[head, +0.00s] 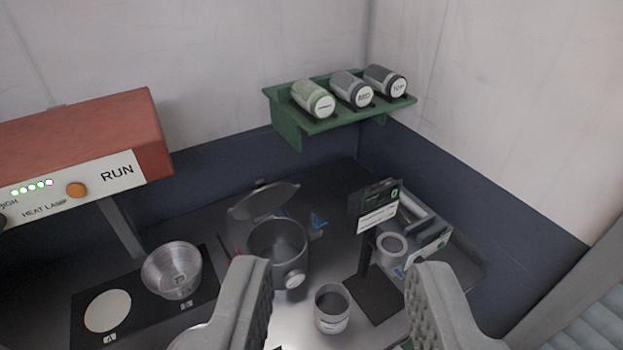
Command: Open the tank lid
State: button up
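The tank (278,252) is a dark grey round pot on the counter, left of centre, with a pale round knob or label on its front right. Its lid (264,201) stands raised and tilted back behind the tank's rim, so the dark inside shows. My gripper (339,268) is open, its two grey fingers wide apart at the bottom of the picture with nothing held between them. The left finger's tip is just in front of and below the tank, and I cannot tell how far apart they are in depth.
A grey cup (332,308) stands between my fingers. A device with a display (376,207) stands right. A red heat lamp (85,150) hangs left; a green shelf (290,126) holds several jars.

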aim_at(262, 201)
jog(key=z, duration=0.1)
jog(key=i, duration=1)
jog(key=u, duration=0.05)
